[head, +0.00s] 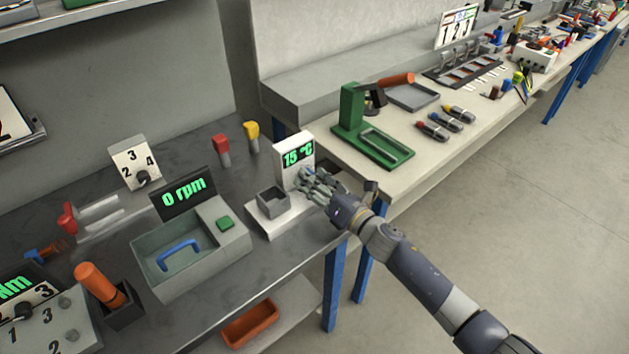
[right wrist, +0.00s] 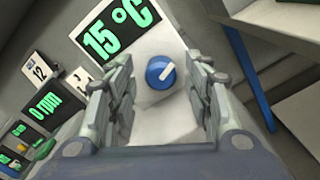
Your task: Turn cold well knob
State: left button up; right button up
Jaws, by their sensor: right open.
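The cold well is a white unit with a display (head: 298,154) reading 15 °C and a square grey well (head: 272,203) at its left. Its knob (right wrist: 160,72) is round and blue with a white pointer, seen in the right wrist view below the 15 °C display (right wrist: 114,31). The pointer tilts up to the right. My right gripper (right wrist: 166,85) is open, with one finger on each side of the knob and gaps between. In the head view my right gripper (head: 318,182) is in front of the unit and hides the knob. My left gripper is not in view.
A green press (head: 358,130) is on the bench to the right.

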jog(key=v, duration=0.7)
jog(key=shift+f, duration=0.2)
jog(key=shift+s+d+r, duration=0.15)
jog(key=shift+s+d, duration=0.2)
jog(key=shift+s, duration=0.05)
jog(key=shift+w+r+m, duration=0.15)
jog(key=shift+m, duration=0.15)
jog(key=w+d+r+m+h+p, duration=0.3)
jog(key=d+m+h, duration=0.45)
jog(key=m, duration=1.45)
jog(key=s+a+r+m+g+y, duration=0.2)
jog(key=s+a+m+g+y, duration=0.2)
jog(key=a+m+y, duration=0.3)
jog(key=shift+m+h, duration=0.5)
jog(key=shift+h, duration=0.25)
jog(key=x, duration=1)
jog(key=shift+w+d+f+p, duration=0.1)
jog(key=shift+d+f+p, duration=0.15)
jog(key=shift+f+p, duration=0.15)
